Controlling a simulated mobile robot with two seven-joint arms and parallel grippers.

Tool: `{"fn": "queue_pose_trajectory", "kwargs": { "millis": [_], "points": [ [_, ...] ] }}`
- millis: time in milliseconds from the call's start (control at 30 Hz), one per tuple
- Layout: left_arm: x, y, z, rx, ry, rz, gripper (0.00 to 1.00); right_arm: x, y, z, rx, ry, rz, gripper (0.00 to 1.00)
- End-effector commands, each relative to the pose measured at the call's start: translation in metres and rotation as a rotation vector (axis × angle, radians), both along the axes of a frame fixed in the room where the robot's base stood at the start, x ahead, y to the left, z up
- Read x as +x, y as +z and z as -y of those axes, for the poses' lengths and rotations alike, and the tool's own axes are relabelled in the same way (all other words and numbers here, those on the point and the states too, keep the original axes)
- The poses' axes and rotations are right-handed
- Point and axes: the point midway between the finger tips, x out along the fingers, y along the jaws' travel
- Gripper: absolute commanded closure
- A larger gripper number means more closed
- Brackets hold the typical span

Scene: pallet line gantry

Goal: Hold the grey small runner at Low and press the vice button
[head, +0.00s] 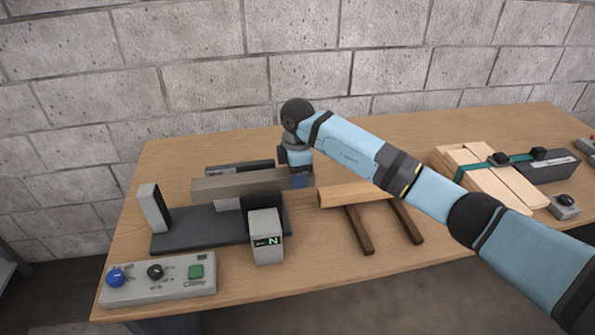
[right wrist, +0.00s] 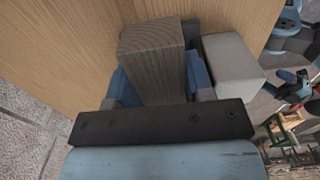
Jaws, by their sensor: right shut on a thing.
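The grey small runner (head: 235,185) is a long grey wooden bar lying level over the dark vice base (head: 190,228). My right gripper (head: 302,180) is shut on its right end. In the right wrist view the grey bar (right wrist: 152,62) sits between the blue fingers (right wrist: 160,88). A light upright jaw (head: 153,208) stands at the vice's left end, near the runner's left end. Whether the runner touches the vice is unclear. A grey box with a green "N" display (head: 267,240) stands in front. The green button (head: 196,271) is on the control panel (head: 160,291). My left gripper is out of view.
The panel also has a blue knob (head: 115,278) and a black knob (head: 155,271). A light wooden piece (head: 350,193) lies on two dark strips right of the vice. Strapped boards (head: 480,170) lie further right. A block wall stands behind the table.

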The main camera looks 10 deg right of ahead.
Motion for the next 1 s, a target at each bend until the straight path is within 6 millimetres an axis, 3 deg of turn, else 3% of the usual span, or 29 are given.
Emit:
{"fn": "queue_pose_trajectory", "kwargs": {
  "millis": [700,1000],
  "points": [
    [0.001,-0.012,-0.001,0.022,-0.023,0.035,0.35,0.000,-0.066,0.000,0.000,0.001,0.000,0.84],
    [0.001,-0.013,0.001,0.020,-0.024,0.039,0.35,0.000,-0.079,0.000,0.001,0.001,0.001,0.84]
  ]
}}
